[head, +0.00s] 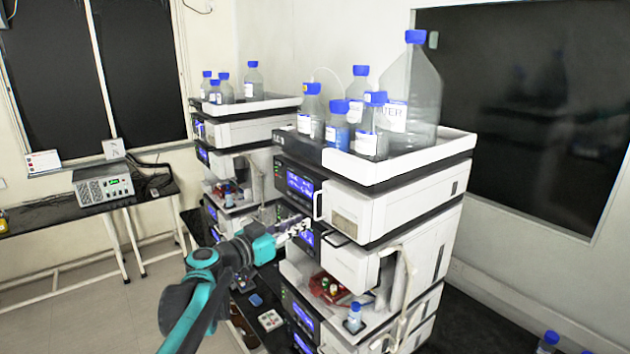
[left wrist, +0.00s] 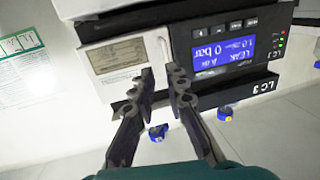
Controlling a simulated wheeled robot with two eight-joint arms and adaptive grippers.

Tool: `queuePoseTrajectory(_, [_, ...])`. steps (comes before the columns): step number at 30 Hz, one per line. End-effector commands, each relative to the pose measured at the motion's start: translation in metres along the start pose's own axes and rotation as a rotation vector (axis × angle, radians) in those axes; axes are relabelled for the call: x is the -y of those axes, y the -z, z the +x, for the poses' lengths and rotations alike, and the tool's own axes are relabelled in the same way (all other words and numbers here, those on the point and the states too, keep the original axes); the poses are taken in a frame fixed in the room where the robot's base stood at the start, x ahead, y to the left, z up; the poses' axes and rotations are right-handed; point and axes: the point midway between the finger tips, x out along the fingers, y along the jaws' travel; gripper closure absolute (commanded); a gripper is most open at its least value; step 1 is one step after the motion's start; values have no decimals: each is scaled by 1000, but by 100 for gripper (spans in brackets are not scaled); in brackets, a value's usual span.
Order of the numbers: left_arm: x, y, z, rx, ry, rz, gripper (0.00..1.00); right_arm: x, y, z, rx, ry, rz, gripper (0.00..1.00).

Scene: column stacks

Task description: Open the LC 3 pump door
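The LC 3 pump is the top module of the near stack. Its white door (head: 350,212) looks shut and bears a pale sticker; it also shows in the left wrist view (left wrist: 95,35), which appears upside down. A white handle (head: 318,206) stands on the door's left edge, beside the blue display (head: 300,185). The LC 3 label (left wrist: 264,87) is on a black strip. My left gripper (head: 306,226) is just below and left of the handle. In the wrist view its fingers (left wrist: 160,76) are parted, with a narrow gap. Contact with the handle cannot be told. My right gripper is not in view.
Several blue-capped bottles (head: 367,125) and a large glass bottle (head: 412,90) stand in the white tray (head: 400,160) on top. A second stack (head: 245,130) stands behind, to the left. More modules lie below the pump. Open floor (head: 80,310) is at left.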

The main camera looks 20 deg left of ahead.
Motion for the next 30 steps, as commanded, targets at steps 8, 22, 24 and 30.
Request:
queuePoseTrajectory(8, [13, 19, 19, -38, 11, 18, 86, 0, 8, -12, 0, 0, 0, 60])
queuePoseTrajectory(22, [13, 20, 78, -37, 13, 17, 86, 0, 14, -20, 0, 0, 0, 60])
queuePoseTrajectory(24, [13, 20, 79, -37, 13, 17, 86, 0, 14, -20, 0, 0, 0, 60])
queuePoseTrajectory(30, [13, 20, 79, -36, 13, 17, 89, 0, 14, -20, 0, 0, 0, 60])
